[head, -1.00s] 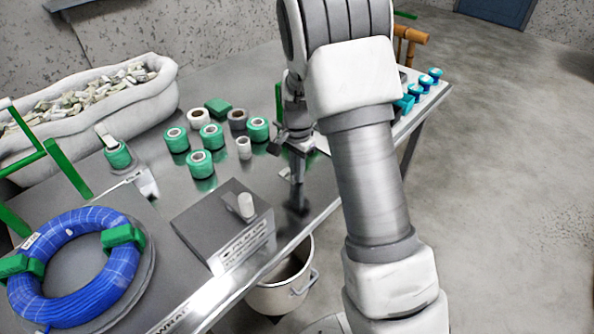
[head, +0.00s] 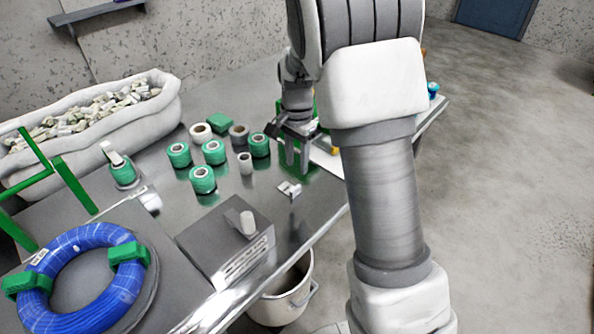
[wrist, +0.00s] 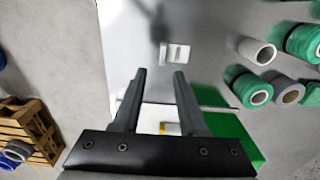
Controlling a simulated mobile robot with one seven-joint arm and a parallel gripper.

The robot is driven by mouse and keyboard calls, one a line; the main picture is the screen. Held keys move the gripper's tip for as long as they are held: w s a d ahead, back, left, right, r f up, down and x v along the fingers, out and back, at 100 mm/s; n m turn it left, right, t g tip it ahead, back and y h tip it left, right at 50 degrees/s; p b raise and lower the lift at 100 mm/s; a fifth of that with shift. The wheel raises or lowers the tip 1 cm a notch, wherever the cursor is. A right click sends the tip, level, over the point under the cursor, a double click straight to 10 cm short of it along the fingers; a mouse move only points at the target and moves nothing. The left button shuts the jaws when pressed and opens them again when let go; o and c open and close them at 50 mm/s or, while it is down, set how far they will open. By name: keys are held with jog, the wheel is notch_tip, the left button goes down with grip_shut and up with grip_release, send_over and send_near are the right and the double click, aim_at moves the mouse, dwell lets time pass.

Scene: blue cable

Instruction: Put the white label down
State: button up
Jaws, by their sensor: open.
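The white label (head: 289,189) lies on the grey metal table, right of the grey box. In the wrist view the label (wrist: 177,53) lies on the tabletop beyond my fingertips, apart from them. My gripper (head: 297,172) is open and empty above the table, behind the label in the head view. In the wrist view its two fingers (wrist: 160,76) stand apart with nothing between the tips.
Several green tape rolls (head: 202,180) and a small white roll (head: 245,163) stand left of my gripper. A grey box (head: 226,243) and a blue cable coil (head: 80,275) are nearer. A white bucket (head: 285,292) stands below the table edge. Wooden crates (wrist: 28,130) show at lower left.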

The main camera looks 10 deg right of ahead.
jog(key=s+r+n+t, duration=0.3)
jog(key=s+r+n, duration=0.3)
jog(key=s+r, duration=0.85)
jog(key=s+r+n+t, duration=0.2)
jog(key=s+n, duration=0.3)
jog(key=s, duration=0.6)
jog(key=shift+r+t, duration=0.3)
jog(key=shift+r, duration=0.3)
jog(key=shift+s+a, duration=0.1)
notch_tip(320, 180, up, 16)
jog(key=p, duration=1.6)
jog(key=shift+f, duration=0.1)
jog(key=shift+d, duration=0.2)
